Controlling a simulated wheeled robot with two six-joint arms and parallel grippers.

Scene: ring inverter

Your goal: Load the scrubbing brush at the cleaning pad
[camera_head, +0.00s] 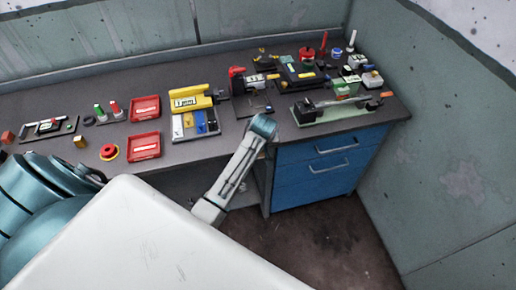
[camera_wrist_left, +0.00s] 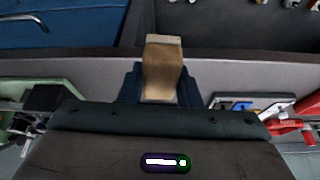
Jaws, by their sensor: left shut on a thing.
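In the left wrist view my left gripper (camera_wrist_left: 161,92) is shut on a tan block-like piece (camera_wrist_left: 162,68), held between its dark blue fingers. I cannot tell from this piece alone whether it is the scrubbing brush; no bristles show. In the head view my left arm reaches to the bench's front edge, and its fingers are not clearly seen there. I cannot make out with certainty which thing is the cleaning pad. My right gripper is not in view.
A green fixture (camera_head: 307,114) stands at the bench's right. Blue drawers (camera_head: 320,165) are below. A wall bounds the right.

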